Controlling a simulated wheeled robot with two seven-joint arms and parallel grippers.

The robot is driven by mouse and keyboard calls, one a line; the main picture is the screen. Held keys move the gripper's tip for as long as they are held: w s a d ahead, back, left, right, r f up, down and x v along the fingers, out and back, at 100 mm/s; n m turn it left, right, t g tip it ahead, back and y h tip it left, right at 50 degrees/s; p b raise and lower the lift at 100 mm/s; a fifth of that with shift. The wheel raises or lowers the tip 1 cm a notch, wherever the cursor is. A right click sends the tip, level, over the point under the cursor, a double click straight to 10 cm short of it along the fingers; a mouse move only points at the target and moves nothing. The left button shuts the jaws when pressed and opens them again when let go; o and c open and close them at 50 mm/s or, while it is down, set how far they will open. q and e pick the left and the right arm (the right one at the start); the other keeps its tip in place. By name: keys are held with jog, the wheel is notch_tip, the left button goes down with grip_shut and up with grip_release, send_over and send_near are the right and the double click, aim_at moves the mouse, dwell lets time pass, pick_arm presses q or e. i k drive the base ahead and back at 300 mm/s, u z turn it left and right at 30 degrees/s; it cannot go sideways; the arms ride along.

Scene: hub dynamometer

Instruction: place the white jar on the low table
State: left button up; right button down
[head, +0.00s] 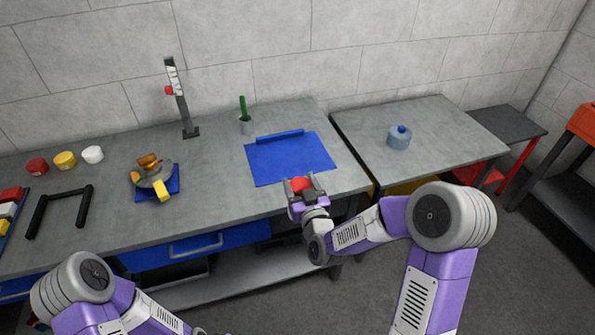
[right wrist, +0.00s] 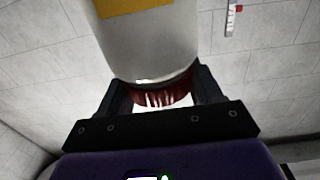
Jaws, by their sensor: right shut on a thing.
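My right gripper (head: 301,190) is shut on a jar near the front edge of the long workbench, by the blue mat. In the right wrist view the jar (right wrist: 150,45) has a whitish body, a yellow label and a ridged red part between the fingers (right wrist: 160,95). In the head view only its red top (head: 299,184) shows clearly; the body is mostly hidden. A grey table (head: 450,122) stands right of the workbench, with a smaller dark table (head: 512,124) beyond it; I cannot tell which is the low table. My left gripper is out of view.
The blue mat (head: 290,160) lies on the workbench (head: 215,150). A blue-grey container (head: 399,138) sits on the grey table, with bare surface around it.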

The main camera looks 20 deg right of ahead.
aim_at(444, 133)
jog(key=z, duration=0.3)
jog(key=k, duration=0.7)
jog(key=z, duration=1.5)
jog(key=i, duration=0.55)
jog(key=z, duration=0.4)
jog(key=i, duration=1.5)
jog(key=u, duration=1.3)
jog(key=i, duration=0.75)
jog(key=u, duration=0.8)
